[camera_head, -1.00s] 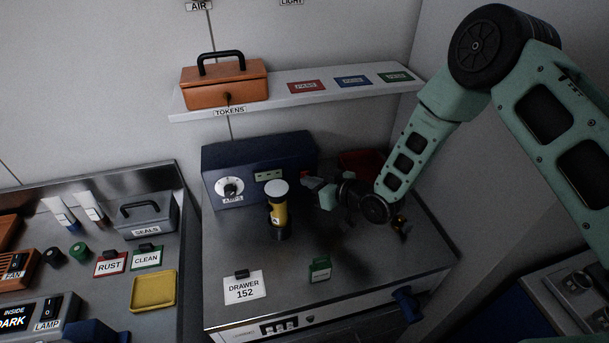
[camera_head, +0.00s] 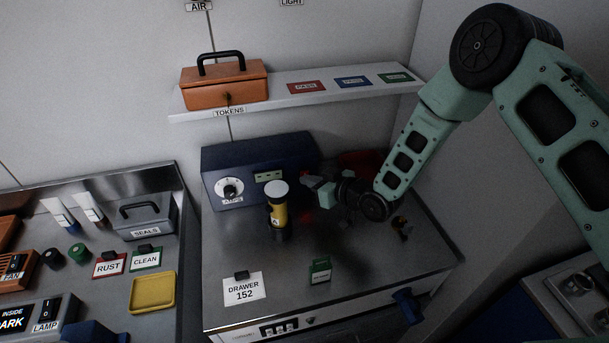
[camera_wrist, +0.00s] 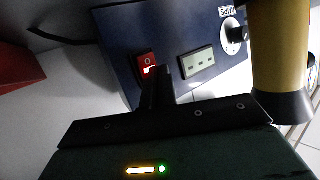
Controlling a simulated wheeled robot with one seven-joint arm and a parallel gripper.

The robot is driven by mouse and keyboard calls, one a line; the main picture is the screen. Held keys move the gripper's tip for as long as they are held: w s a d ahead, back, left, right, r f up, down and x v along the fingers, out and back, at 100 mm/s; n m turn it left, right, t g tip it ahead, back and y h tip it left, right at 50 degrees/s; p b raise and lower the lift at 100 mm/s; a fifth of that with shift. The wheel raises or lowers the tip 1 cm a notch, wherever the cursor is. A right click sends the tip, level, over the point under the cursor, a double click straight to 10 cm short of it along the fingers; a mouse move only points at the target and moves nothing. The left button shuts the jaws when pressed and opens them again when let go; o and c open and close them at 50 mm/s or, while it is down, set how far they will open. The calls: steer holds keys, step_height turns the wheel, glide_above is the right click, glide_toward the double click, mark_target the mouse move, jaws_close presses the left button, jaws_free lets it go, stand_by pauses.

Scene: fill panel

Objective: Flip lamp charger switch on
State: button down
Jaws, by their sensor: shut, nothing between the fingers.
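The lamp charger (camera_head: 262,158) is a dark blue box at the back of the right bench, with an AMPS dial (camera_head: 230,189) and a pale meter (camera_head: 268,175). In the wrist view its red rocker switch (camera_wrist: 147,64) shows a ring mark and a bright patch; its tilt is unclear. My gripper (camera_head: 308,187) is in front of the charger's right end. In the wrist view its shut, empty fingertips (camera_wrist: 162,74) overlap the switch's right edge; contact cannot be told.
A yellow lamp (camera_head: 278,213) with a pale top stands upright just left of my gripper. A dark red bin (camera_head: 362,162) is behind my wrist. A green tag (camera_head: 320,269) and a DRAWER 152 card (camera_head: 245,290) are at the bench front. The shelf (camera_head: 300,92) is above.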

steer(key=shift+s, duration=0.1)
stand_by(0.3)
steer(key=shift+s+d+f, duration=0.15)
steer(key=shift+s+d, duration=0.05)
steer(key=shift+s, duration=0.45)
steer(key=shift+s+d+f+b, duration=0.15)
steer(key=shift+s+d+b, duration=0.1)
steer(key=shift+s, duration=0.55)
steer(key=shift+s+d+f+b, duration=0.1)
steer(key=shift+s+d+f, duration=0.1)
steer(key=shift+s, duration=0.55)
steer(key=shift+s+d+f+b, duration=0.15)
steer(key=shift+s+d+b, duration=0.1)
steer(key=shift+s, duration=0.55)
steer(key=shift+r, duration=0.1)
